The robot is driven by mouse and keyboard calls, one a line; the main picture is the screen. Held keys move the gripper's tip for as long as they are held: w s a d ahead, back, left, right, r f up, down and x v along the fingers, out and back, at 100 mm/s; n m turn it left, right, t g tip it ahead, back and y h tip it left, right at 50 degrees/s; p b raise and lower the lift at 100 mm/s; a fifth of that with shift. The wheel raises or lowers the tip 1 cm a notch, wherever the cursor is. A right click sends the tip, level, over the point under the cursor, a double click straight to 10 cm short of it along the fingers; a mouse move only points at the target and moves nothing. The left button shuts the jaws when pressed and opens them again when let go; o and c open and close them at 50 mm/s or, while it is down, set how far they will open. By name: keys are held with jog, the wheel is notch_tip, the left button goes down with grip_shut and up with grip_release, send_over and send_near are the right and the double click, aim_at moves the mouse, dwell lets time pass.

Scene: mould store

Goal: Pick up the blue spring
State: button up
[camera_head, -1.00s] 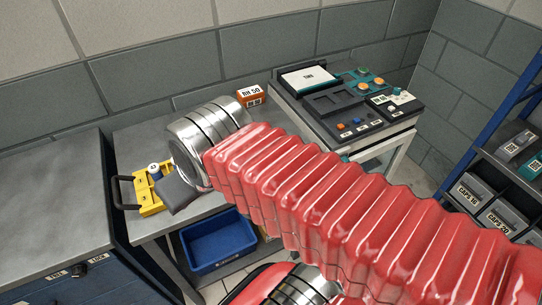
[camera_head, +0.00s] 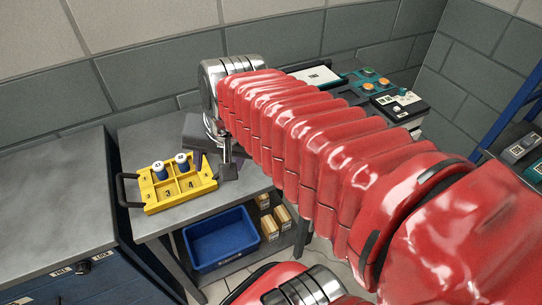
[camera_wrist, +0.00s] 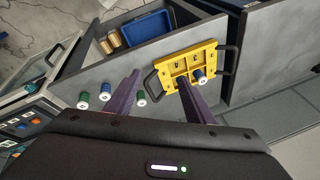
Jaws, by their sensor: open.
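The yellow tray (camera_wrist: 162,76) holds blue pieces with white ends, one (camera_wrist: 198,73) clear of my right finger; another is largely hidden behind that finger. The head view shows the tray (camera_head: 150,208) with two blue pieces (camera_head: 160,173) in its back row. My gripper (camera_wrist: 159,80) is open and empty above the bench, its right finger overlapping the tray. In the head view my gripper (camera_head: 214,165) is beside the tray, partly hidden.
A blue bin (camera_head: 221,240) and small boxes (camera_head: 269,228) sit on the shelf below. A console (camera_head: 400,105) stands behind my arm.

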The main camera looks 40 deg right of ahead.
jog(key=d+f+m+y, duration=0.1)
jog(key=d+f+m, duration=0.1)
jog(key=d+m, duration=0.9)
jog(key=w+d+f+m, duration=0.1)
jog(key=d+f+m, duration=0.1)
jog(key=d+m, duration=0.9)
jog(key=shift+w+d+f+m+y, duration=0.25)
jog(key=shift+d+m+y, duration=0.15)
jog(key=shift+d, duration=0.35)
jog(key=x, duration=0.8)
jog(key=shift+f, duration=0.3)
jog(key=shift+w, duration=0.1)
jog(key=shift+x, duration=2.65)
jog(key=shift+w, duration=0.1)
